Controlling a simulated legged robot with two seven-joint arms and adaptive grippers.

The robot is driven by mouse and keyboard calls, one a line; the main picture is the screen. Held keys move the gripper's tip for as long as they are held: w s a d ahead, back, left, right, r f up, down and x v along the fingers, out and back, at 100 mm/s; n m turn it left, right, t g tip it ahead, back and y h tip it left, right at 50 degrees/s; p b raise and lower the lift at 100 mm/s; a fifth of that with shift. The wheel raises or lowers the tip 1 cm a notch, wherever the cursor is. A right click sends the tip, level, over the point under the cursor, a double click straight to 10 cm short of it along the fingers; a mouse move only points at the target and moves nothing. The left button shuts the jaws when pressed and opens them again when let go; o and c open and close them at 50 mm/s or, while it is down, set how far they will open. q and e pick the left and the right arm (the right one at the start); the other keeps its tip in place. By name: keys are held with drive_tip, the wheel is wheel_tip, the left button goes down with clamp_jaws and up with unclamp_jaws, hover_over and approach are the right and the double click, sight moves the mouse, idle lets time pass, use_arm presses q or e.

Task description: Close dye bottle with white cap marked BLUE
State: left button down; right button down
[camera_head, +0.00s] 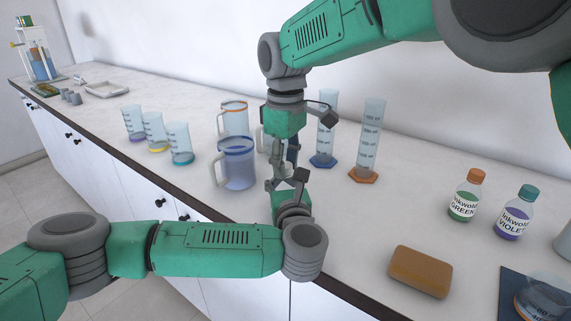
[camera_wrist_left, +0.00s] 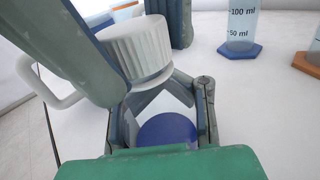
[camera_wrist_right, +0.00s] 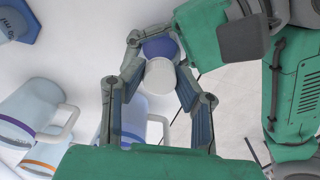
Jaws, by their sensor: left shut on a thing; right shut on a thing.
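The white cap (camera_wrist_left: 137,48) is tilted in the left wrist view and also shows in the right wrist view (camera_wrist_right: 160,77). My right gripper (camera_head: 281,166) comes down from above and is shut on the cap. The dye bottle with blue contents (camera_wrist_left: 168,130) is between the fingers of my left gripper (camera_head: 289,181), which is shut on it from below. The bottle's blue part also shows in the right wrist view (camera_wrist_right: 158,47). Cap and bottle neck are close together; I cannot tell whether the cap is seated. In the head view the grippers mostly hide both.
A blue-rimmed mug (camera_head: 237,165) and an orange-rimmed mug (camera_head: 234,117) stand left of the grippers. Graduated cylinders (camera_head: 368,140) stand behind right. Green (camera_head: 465,197) and violet (camera_head: 513,213) dye bottles and a brown block (camera_head: 420,271) are right. Several beakers (camera_head: 155,132) stand left.

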drive_tip(key=c, duration=1.2)
unclamp_jaws()
drive_tip(key=shift+w, duration=0.1)
drive_tip(key=shift+r, duration=2.3)
drive_tip(key=shift+c, duration=0.5)
